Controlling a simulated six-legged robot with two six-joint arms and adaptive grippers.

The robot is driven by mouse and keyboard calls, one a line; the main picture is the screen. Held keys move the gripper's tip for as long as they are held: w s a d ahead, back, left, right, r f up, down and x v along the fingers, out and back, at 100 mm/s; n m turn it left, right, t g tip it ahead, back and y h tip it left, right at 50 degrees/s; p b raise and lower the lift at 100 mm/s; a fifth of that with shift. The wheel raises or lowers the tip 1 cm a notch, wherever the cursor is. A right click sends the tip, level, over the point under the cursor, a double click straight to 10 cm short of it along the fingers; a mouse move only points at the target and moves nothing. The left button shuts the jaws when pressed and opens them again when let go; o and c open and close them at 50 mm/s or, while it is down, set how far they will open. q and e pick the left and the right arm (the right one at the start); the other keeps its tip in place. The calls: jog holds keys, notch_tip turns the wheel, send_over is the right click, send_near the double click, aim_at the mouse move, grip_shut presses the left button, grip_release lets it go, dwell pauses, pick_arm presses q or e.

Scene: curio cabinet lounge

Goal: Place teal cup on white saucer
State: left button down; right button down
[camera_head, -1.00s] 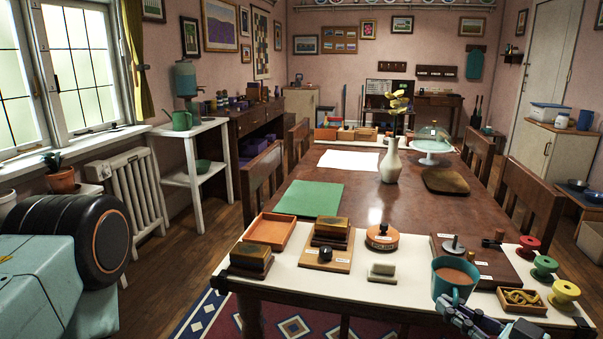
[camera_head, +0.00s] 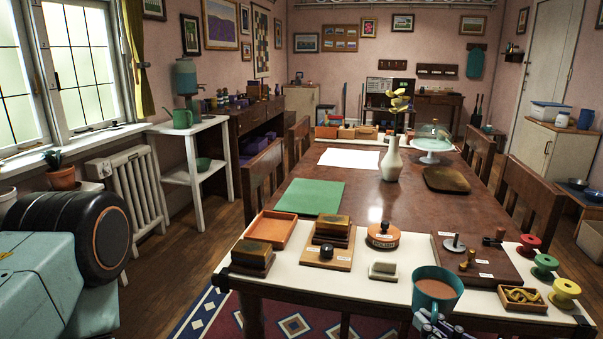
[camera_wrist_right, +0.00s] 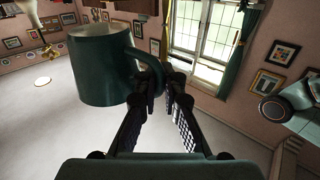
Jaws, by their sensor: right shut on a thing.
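The teal cup (camera_head: 437,303) is upright in the head view, with brown liquid inside, at the near edge of the table. My right gripper (camera_head: 430,322) is below and in front of it, partly cut off by the bottom edge. In the right wrist view the cup (camera_wrist_right: 101,70) hangs at upper left, and my right gripper (camera_wrist_right: 166,82) is shut on its handle. I cannot make out a white saucer in either view. My left gripper is not in view.
The table's near strip holds an orange tray (camera_head: 271,232), stacked wooden boxes, a small white block (camera_head: 383,270), a dark board (camera_head: 478,262) with pegs, and coloured spools. Behind stand a white vase (camera_head: 391,160) and a glass-domed stand (camera_head: 432,145). The table's middle has clear room.

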jog(key=shift+m+t+h, duration=0.5)
jog(key=shift+m+h, duration=0.1)
jog(key=shift+h, duration=0.2)
jog(key=s+a+f, duration=0.2)
jog(key=f, duration=0.1)
jog(key=shift+s+f, duration=0.25)
jog(key=shift+s, duration=0.05)
jog(key=shift+w+r, duration=0.1)
